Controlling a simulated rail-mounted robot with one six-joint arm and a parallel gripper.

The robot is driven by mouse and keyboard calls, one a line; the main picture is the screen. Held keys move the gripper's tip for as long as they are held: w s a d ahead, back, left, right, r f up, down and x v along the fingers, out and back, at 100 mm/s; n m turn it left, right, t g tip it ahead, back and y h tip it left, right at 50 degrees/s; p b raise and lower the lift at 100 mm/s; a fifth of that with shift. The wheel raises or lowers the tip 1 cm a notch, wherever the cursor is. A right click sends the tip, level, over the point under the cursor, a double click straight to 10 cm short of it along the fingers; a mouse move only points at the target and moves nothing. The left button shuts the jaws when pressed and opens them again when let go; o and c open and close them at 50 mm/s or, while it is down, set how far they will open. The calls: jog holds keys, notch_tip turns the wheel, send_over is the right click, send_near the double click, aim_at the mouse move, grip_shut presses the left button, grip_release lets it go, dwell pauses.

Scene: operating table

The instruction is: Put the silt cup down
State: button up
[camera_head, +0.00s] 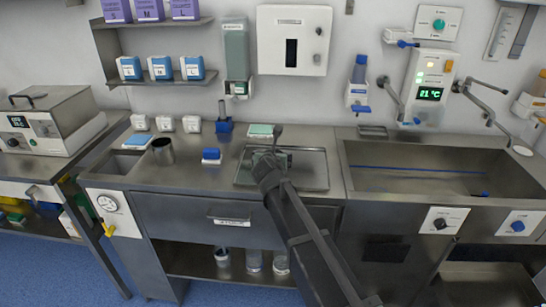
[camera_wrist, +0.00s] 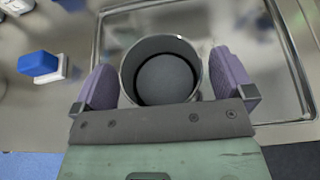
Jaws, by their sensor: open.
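A round, dark grey metal cup (camera_wrist: 165,72), seen from above and empty inside, is between the two purple fingers of my gripper (camera_wrist: 165,82) in the wrist view. The fingers are open, one on each side of the cup. I cannot tell whether either touches it. The cup appears upright over the shallow metal tray (camera_wrist: 286,50); whether its base rests on the tray is not clear. In the head view my gripper (camera_head: 270,160) is low over the tray (camera_head: 312,178), and my arm hides the cup there.
A blue and white item (camera_head: 211,155) stands left of the tray; it also shows in the wrist view (camera_wrist: 42,66). Another metal cup (camera_head: 163,151) stands farther left on the counter. A sink (camera_head: 430,180) lies right of the tray. Shelves and a dispenser (camera_head: 236,52) are on the wall behind.

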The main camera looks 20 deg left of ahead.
jog(key=p+v, duration=0.3)
jog(key=v, duration=0.8)
jog(key=shift+p, duration=0.35)
jog(key=s+d+f+m+g+h, duration=0.1)
jog(key=d+f+m+g+h, duration=0.25)
jog(key=d+m, duration=0.95)
jog(key=d+f+m+g+h, duration=0.35)
jog(key=d+m, duration=0.55)
jog(key=d, duration=0.9)
jog(key=s+d+f+m+g+y, duration=0.3)
jog(key=s+d+m+g, duration=0.2)
jog(key=s+d+m, duration=0.7)
jog(key=d+m, duration=0.1)
jog(key=m, duration=0.4)
jog(key=shift+s+f+g, duration=0.35)
jog(key=shift+s+g, duration=0.05)
